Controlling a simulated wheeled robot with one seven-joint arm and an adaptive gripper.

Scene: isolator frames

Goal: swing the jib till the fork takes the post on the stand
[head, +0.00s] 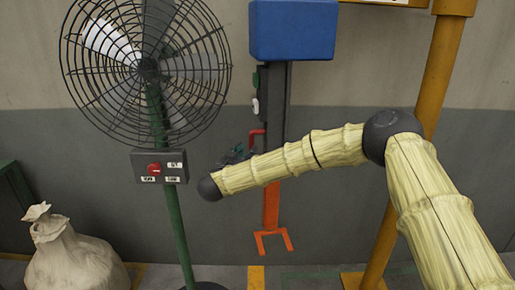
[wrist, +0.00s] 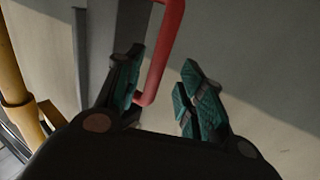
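In the head view an orange fork (head: 273,242) with two prongs hangs at the lower end of an orange bar (head: 271,208), low over the floor. A red handle (head: 257,133) sticks out from the dark upright above it. My gripper (head: 238,154) is beside the handle's lower part, partly hidden by my arm. In the wrist view my gripper (wrist: 163,92) is open, its teal-padded fingers apart. The red handle (wrist: 160,58) reaches down between them, its lower end close to the left finger; I cannot tell whether they touch. I cannot make out the post on a stand.
A caged fan (head: 147,68) on a green pole stands left, with a grey switch box (head: 160,166). A sack (head: 72,255) lies lower left. A blue housing (head: 293,30) tops the dark upright. A yellow column (head: 442,70) stands right, behind my arm.

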